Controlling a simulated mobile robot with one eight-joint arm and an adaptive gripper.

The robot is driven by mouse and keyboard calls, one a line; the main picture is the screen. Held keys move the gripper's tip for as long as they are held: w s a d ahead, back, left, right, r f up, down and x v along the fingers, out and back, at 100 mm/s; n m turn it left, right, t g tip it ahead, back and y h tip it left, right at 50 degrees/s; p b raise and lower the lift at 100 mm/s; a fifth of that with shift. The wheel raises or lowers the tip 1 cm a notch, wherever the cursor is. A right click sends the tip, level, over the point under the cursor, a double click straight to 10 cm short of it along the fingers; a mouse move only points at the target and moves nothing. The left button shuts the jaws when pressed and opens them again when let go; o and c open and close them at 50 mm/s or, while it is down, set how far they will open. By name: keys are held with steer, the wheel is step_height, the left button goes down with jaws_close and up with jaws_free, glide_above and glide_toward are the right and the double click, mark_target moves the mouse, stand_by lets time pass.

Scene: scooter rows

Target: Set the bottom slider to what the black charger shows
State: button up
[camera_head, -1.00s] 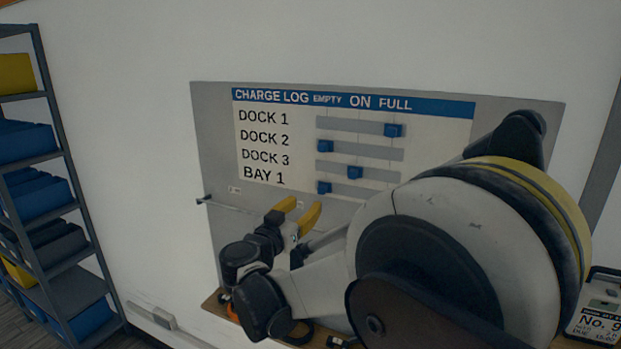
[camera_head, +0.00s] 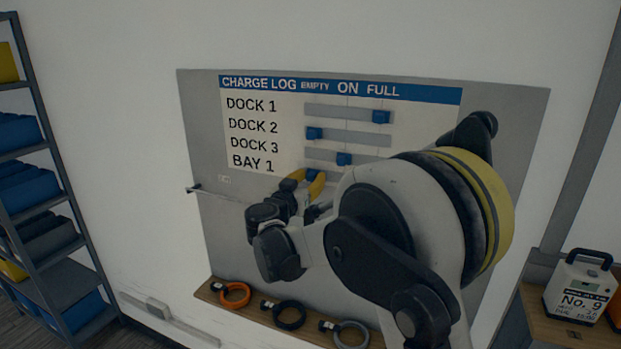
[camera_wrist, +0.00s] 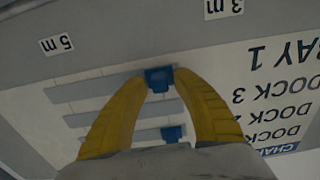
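The charge log board (camera_head: 205,110) hangs on the wall with four labelled rows. The bottom row, BAY 1, has a blue slider (camera_wrist: 160,78) at its EMPTY end. My gripper (camera_head: 315,174) is at that row and partly hides it in the head view. In the wrist view, which is upside down, the yellow fingertips are on either side of this slider, very close to it. I cannot tell whether they press on it. The DOCK 1 slider (camera_head: 381,117) is near FULL, DOCK 2 (camera_head: 313,133) at EMPTY, DOCK 3 (camera_head: 343,159) near the middle. I see no clear black charger.
A ledge below the board holds orange (camera_head: 235,294), black (camera_head: 290,315) and grey (camera_head: 351,335) rings. A white No. 9 box (camera_head: 580,290) with a black handle stands on a wooden stand at right. A shelf (camera_head: 60,220) with bins stands at left.

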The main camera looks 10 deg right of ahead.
jaws_close()
steer(key=s+d+b, duration=0.2)
steer(key=s+d, duration=0.8)
steer(key=d, duration=0.4)
steer(key=shift+o, duration=0.2)
jaws_free()
steer(key=o, duration=0.3)
steer(key=shift+s+d, duration=0.1)
steer(key=shift+d, duration=0.1)
steer(key=shift+a, duration=0.15)
